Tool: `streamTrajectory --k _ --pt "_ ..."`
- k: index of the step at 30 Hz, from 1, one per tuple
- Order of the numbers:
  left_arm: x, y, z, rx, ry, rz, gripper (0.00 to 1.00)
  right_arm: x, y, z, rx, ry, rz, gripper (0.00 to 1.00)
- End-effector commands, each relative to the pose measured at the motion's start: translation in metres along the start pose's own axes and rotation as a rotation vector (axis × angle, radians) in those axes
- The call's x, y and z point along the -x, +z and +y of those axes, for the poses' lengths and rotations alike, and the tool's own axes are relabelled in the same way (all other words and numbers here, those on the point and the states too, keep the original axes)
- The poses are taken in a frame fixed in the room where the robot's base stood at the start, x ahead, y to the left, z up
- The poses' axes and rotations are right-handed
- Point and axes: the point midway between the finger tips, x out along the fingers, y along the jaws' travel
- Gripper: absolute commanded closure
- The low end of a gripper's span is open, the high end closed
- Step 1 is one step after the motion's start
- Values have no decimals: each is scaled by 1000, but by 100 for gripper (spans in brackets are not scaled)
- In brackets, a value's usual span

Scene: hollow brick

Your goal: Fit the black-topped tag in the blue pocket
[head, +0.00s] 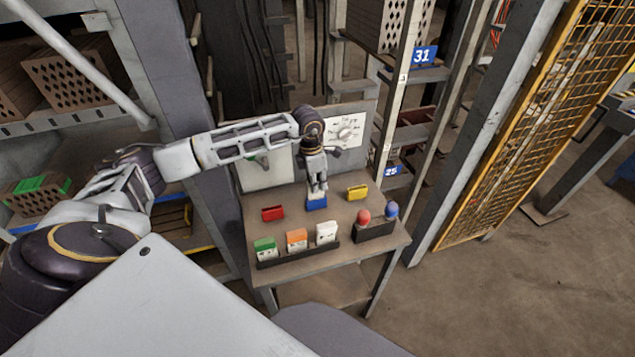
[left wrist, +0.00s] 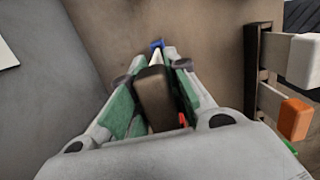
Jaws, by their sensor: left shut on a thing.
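My left gripper (head: 317,188) points down over the blue pocket (head: 316,204) on the small table. It is shut on the black-topped tag, whose dark top (left wrist: 154,92) shows between the fingers in the left wrist view. A pale part of the tag shows past the fingertips. The blue pocket also shows beyond the fingertips in the left wrist view (left wrist: 157,43). The tag's lower end is at or just above the pocket; I cannot tell whether it is inside. My right gripper is not in view.
A red pocket (head: 272,213) lies left and a yellow pocket (head: 357,193) right of the blue one. Green (head: 265,246), orange (head: 297,239) and white (head: 326,232) tags stand in a front rack. A dark holder (head: 375,232) with red and blue round-topped pieces is at right.

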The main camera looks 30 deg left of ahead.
Motion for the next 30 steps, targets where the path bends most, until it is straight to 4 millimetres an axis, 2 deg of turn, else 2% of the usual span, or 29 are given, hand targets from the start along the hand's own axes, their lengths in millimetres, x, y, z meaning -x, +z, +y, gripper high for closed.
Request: streamTrajectory --k 30 --pt "-11 -1 0 0 0 0 100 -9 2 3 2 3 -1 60"
